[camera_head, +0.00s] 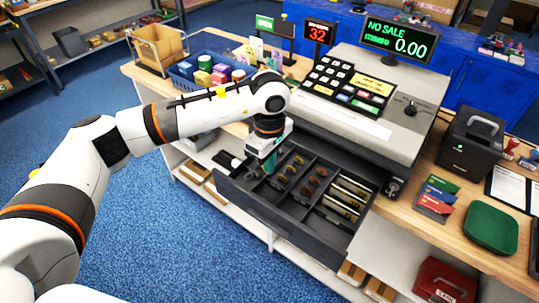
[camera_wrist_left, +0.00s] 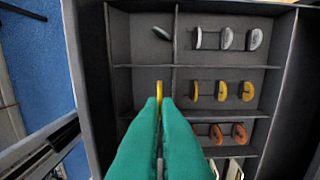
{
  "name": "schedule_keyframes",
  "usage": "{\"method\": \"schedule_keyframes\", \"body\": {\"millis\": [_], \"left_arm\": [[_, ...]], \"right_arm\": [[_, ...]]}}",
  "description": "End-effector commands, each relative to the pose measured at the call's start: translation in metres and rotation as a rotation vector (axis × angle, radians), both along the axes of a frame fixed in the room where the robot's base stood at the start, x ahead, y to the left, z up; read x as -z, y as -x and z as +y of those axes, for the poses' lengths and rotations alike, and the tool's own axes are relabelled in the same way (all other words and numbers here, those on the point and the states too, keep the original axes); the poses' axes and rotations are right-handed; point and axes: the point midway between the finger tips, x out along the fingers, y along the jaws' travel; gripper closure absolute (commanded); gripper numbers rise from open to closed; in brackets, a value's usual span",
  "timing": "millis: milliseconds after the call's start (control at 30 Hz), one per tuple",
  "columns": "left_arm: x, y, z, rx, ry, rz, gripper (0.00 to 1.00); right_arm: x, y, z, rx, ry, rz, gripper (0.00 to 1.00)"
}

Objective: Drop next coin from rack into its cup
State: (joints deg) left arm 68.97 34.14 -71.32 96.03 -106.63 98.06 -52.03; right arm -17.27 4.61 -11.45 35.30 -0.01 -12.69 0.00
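The cash drawer (camera_head: 285,226) is pulled out below the register and has compartments. In the left wrist view, a rack row of silver coins (camera_wrist_left: 227,38) is at the top, a row of gold coins (camera_wrist_left: 220,91) in the middle and a row of copper coins (camera_wrist_left: 239,134) below. Left of these rows are open cups; one silver coin (camera_wrist_left: 160,33) leans in the top cup (camera_wrist_left: 135,45). My left gripper (camera_wrist_left: 159,100) has its green fingers closed on a gold coin (camera_wrist_left: 159,87), held upright over the middle cup (camera_wrist_left: 138,80). The fingers hide the lower cup. My right gripper is out of view.
The register (camera_head: 375,110) stands behind the drawer. Slots with banknotes (camera_head: 343,200) are at the drawer's right. A blue basket (camera_head: 190,82) sits on the counter at left; a green pouch (camera_head: 491,226) and a dark box (camera_head: 468,145) are at right.

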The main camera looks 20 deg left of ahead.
Motion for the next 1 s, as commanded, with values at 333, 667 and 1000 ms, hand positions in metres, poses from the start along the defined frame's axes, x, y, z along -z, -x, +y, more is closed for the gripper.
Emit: {"method": "schedule_keyframes", "body": {"millis": [333, 667, 1000], "left_arm": [[0.003, 0.000, 0.000, 0.001, 0.000, -0.001, 0.90], [0.003, 0.000, 0.000, 0.001, 0.000, -0.001, 0.73], [-0.033, -0.001, -0.001, 0.002, 0.001, -0.007, 0.73]], "right_arm": [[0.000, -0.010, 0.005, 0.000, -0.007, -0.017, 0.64], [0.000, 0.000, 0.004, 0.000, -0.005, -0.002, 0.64], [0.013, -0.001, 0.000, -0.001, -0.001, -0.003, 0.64]]}}
